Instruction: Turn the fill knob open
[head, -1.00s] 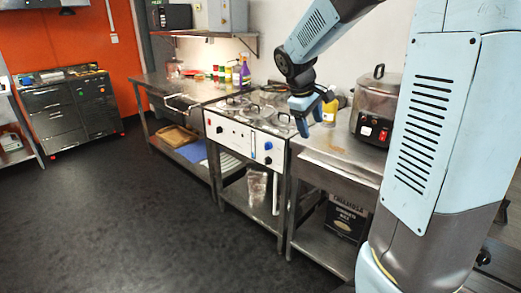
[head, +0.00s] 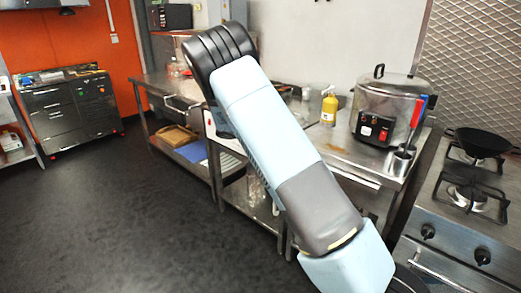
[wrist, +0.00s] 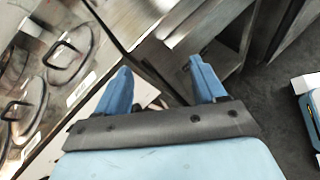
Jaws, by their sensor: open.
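My gripper (wrist: 160,65) shows in the wrist view with its two blue fingers spread apart and nothing visible held between them. The steel counter unit with round lidded wells (wrist: 45,75) lies to the left of the fingers. A strip of its white front panel (wrist: 88,108) shows beside and behind the left finger. I cannot make out the fill knob for certain in either current view. In the head view my arm covers most of the unit and its front panel, and my gripper is hidden behind the arm.
A gas stove (head: 465,205) is at far right. The dark floor (head: 120,220) at left is clear.

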